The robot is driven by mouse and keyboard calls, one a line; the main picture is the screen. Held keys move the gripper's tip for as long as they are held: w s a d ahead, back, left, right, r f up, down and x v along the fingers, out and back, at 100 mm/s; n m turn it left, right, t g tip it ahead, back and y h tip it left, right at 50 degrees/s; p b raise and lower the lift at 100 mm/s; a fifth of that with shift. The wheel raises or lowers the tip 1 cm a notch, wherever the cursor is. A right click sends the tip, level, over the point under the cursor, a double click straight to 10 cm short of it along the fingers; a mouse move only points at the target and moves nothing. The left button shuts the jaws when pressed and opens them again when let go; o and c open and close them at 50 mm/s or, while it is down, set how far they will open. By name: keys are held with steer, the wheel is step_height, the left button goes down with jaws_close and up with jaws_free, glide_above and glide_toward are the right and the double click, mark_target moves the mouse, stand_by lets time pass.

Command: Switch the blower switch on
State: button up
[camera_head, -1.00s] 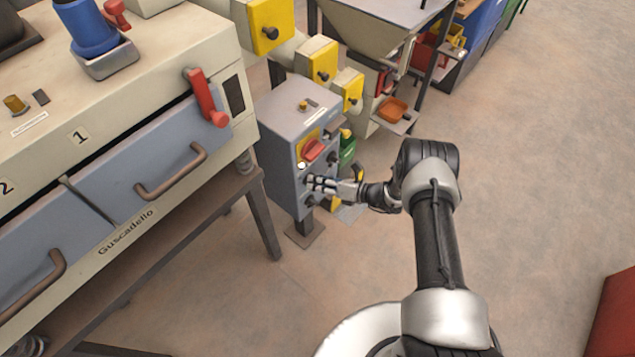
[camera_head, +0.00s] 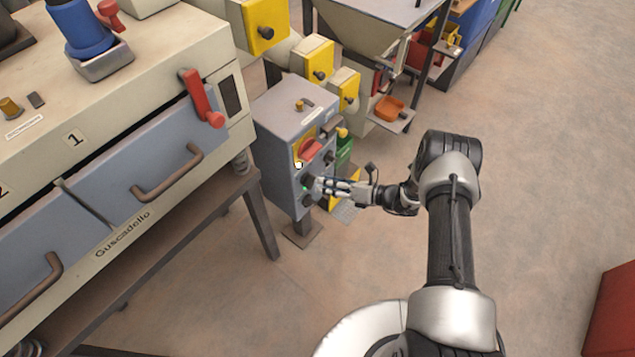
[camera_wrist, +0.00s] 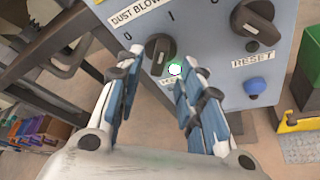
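The blower switch is a dark rotary knob (camera_wrist: 160,52) under a label reading "DUST BLOW…" in the wrist view. Marks 0 and I stand above it, and its grip bar looks roughly upright, nearer the I. A small lamp (camera_wrist: 175,70) beside it shows white with a green glow; a green spot also shows on the grey control box (camera_head: 283,120) in the head view. My gripper (camera_wrist: 158,70) is open with nothing between its fingers. Its fingertips are close to the knob, seemingly just short of it. The label below is partly hidden by the fingers.
A second dark knob (camera_wrist: 253,18) and a blue reset button (camera_wrist: 254,87) are on the same panel. A red switch (camera_head: 309,150) sits higher on the box.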

steer(key=v, duration=0.6)
steer(key=shift+s+d, duration=0.15)
steer(key=shift+d, duration=0.15)
stand_by(2.0)
